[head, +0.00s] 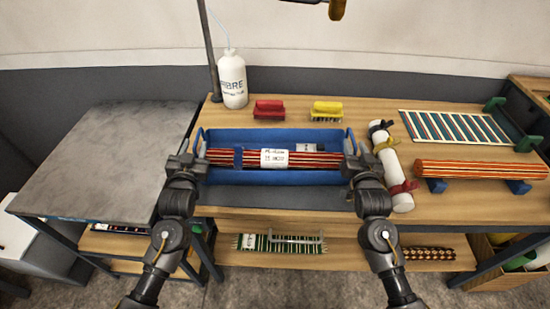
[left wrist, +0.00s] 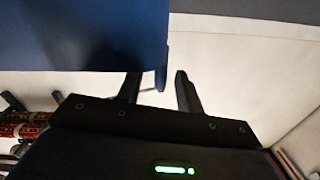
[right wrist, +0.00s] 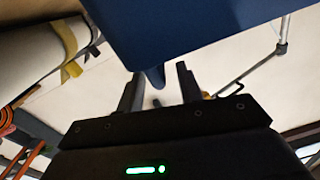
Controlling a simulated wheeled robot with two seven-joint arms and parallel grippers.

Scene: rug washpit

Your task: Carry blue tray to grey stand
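The blue tray (head: 215,176) is on the wooden bench in the head view, with a rolled red striped rug (head: 317,159) and a white label (head: 274,158) in it. The grey stand (head: 110,150) is at the left, its flat top bare. My left gripper (head: 187,163) is at the tray's left end; in the left wrist view (left wrist: 160,85) its fingers are apart with a blue handle part between them. My right gripper (head: 360,163) is at the right end; its fingers are apart around a blue handle part in the right wrist view (right wrist: 157,82).
A white bottle (head: 232,82), red brush (head: 269,109) and yellow brush (head: 326,110) stand behind the tray. A white roll with straps (head: 394,172) lies close to its right. Further right are a striped rug (head: 456,128) and an orange roll (head: 480,169). A pole (head: 208,50) rises at the back left.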

